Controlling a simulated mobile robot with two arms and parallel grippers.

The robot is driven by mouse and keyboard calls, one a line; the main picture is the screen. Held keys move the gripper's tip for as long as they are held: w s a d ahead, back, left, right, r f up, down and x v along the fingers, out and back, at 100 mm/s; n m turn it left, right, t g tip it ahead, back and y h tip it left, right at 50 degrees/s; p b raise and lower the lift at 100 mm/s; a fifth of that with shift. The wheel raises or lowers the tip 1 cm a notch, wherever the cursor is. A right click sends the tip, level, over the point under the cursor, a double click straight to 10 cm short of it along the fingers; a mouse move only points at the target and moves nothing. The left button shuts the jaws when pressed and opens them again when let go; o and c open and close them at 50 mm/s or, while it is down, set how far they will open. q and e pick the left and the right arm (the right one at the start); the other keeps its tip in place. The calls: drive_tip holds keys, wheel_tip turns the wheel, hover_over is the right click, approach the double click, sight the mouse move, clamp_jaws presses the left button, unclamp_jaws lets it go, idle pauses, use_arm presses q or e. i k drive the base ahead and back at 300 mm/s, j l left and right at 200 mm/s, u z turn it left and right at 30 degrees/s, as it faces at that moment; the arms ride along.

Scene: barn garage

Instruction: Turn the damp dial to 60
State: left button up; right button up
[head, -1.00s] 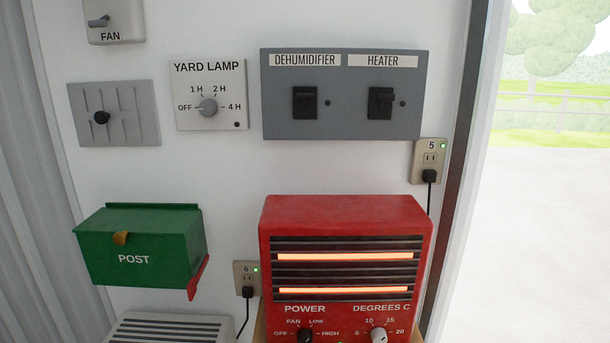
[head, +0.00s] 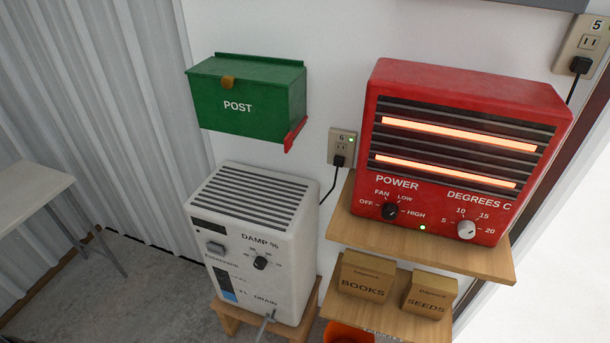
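The damp dial (head: 260,263) is a small black knob on the front of a white dehumidifier (head: 297,262), under the label "DAMP %". Numbers ring the dial, but they are too small to read surely, and I cannot tell its exact setting. The dehumidifier stands on a low wooden stand (head: 229,318) at the lower middle of the head view. A rectangular button (head: 215,247) sits left of the dial, and a dark display strip (head: 208,227) is above it. Neither of my grippers shows in the head view.
A red heater (head: 470,85) with glowing bars stands on a wooden shelf (head: 345,227) to the right. Boxes marked BOOKS (head: 362,283) and SEEDS (head: 428,299) sit below. A green post box (head: 235,103) hangs above. A table (head: 30,205) is at left; floor between is clear.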

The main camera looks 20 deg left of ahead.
sight(261, 263)
drive_tip(key=u, duration=1)
